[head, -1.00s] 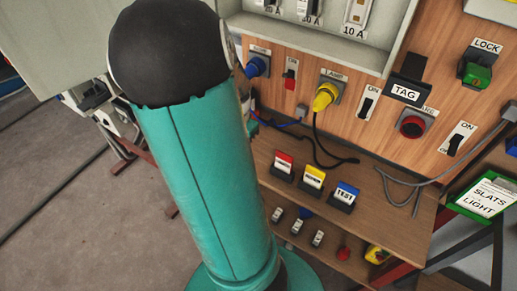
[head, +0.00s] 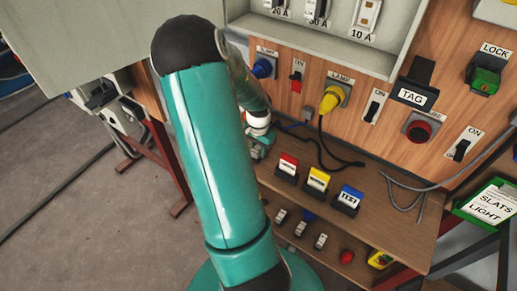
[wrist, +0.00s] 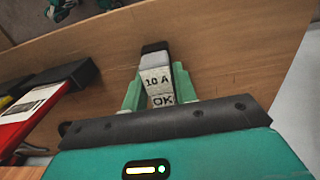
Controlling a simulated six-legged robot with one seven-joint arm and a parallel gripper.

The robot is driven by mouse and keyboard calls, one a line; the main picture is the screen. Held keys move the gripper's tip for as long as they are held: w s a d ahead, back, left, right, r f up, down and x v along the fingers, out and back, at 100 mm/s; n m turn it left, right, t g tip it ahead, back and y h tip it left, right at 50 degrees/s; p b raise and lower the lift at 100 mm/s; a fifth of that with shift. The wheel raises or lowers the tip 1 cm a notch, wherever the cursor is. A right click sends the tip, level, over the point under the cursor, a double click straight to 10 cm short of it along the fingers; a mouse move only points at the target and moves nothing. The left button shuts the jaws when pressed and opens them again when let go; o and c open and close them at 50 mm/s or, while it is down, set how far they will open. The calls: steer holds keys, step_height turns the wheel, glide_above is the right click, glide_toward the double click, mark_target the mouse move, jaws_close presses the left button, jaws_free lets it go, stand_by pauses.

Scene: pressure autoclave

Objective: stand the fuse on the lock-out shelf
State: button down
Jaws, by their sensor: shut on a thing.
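The fuse (wrist: 155,78) is a pale block with a dark top, marked "10 A" and "OK". My gripper (wrist: 155,92) is shut on it, with a green finger on each side. The fuse's lower end is hidden by the gripper body. In the head view my gripper (head: 260,146) is at the left end of the upper wooden shelf (head: 392,218), left of the card holders; the fuse cannot be made out there. In the wrist view bare wood (wrist: 225,65) lies behind the fuse. Whether the fuse touches it, I cannot tell.
Red (head: 287,168), yellow (head: 317,180) and blue (head: 347,199) card holders stand on the upper shelf. Several small fuses (head: 300,228) and a red knob (head: 346,256) are on the lower shelf. A black cable (head: 335,160) droops onto the upper shelf. Plugs and switches cover the panel above.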

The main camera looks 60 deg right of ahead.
mark_target(258, 147)
steer(key=c, duration=1.1)
jaws_free()
step_height(258, 147, up, 12)
steer(key=shift+r, duration=0.1)
